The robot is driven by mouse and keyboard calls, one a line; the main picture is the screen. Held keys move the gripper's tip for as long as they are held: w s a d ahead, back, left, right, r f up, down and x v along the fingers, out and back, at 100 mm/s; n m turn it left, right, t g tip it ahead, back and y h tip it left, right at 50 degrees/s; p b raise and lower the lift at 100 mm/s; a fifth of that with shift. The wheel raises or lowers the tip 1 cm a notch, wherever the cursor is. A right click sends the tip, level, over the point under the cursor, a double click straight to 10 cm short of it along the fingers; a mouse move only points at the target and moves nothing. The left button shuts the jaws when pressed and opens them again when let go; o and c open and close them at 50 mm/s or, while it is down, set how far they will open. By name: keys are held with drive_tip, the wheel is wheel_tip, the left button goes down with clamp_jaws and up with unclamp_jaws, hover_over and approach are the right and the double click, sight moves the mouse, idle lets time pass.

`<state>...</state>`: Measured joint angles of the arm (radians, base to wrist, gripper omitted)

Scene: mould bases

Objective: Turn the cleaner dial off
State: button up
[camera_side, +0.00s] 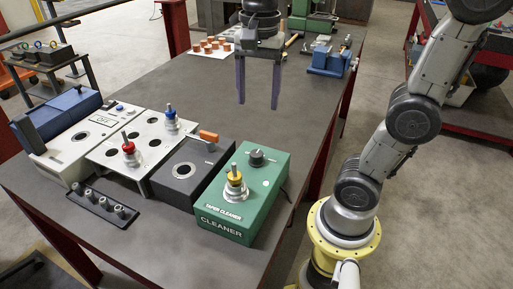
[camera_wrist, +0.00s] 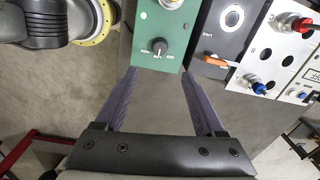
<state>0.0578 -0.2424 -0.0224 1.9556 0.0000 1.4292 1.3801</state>
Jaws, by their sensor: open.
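The green cleaner box (camera_side: 225,218) stands at the front right of the bench, marked "TAPER CLEANER". Its dark dial (camera_side: 256,157) is on top near the back edge, behind a tool holder with a yellow ring (camera_side: 235,180). In the wrist view the dial (camera_wrist: 158,46) sits near the end of the green box (camera_wrist: 172,22), with small labels below it too blurred to read surely. My gripper (camera_side: 258,104) is open and empty, pointing down above the bench behind the cleaner. In the wrist view its fingers (camera_wrist: 159,76) are spread wide, apart from the dial.
Left of the cleaner is a dark grey unit (camera_side: 170,188) with an orange-handled lever (camera_side: 208,136). Further left are a white panel with red and blue holders (camera_side: 115,172) and a white machine (camera_side: 62,158). A blue vise (camera_side: 328,60) stands behind right. The middle bench is clear.

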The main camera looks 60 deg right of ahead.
sight(257, 153)
drive_tip(key=f, duration=1.4)
drive_tip(key=shift+w+d+f, duration=0.1)
drive_tip(key=shift+w+f, duration=0.1)
drive_tip(key=shift+f, duration=0.05)
clamp_jaws()
